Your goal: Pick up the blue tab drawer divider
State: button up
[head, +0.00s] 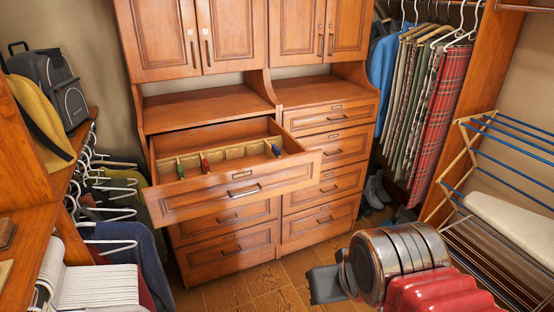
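An open wooden drawer (240,192) sticks out from the left side of the cabinet in the head view. Inside it is a light wooden strip with slats. A blue tab (275,150) stands up at its right end, a red tab (204,163) left of the middle, and a green tab (180,168) near the left end. How far the blue tab divider reaches into the drawer is hard to see. My gripper (326,285) is a dark grey shape at the lower right, below and apart from the drawer. Its fingers are too unclear to tell open from shut.
Closed drawers (324,188) lie right of and below the open one. A folding drying rack (500,180) stands at the right. Hanging clothes (452,100) and boots (378,190) are at the back right; hangers (110,190) line the left. Wooden floor (265,285) is free before the cabinet.

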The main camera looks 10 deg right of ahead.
aim_at(272, 151)
jog(key=z, duration=1.9)
jog(key=i, duration=1.75)
jog(key=u, duration=0.65)
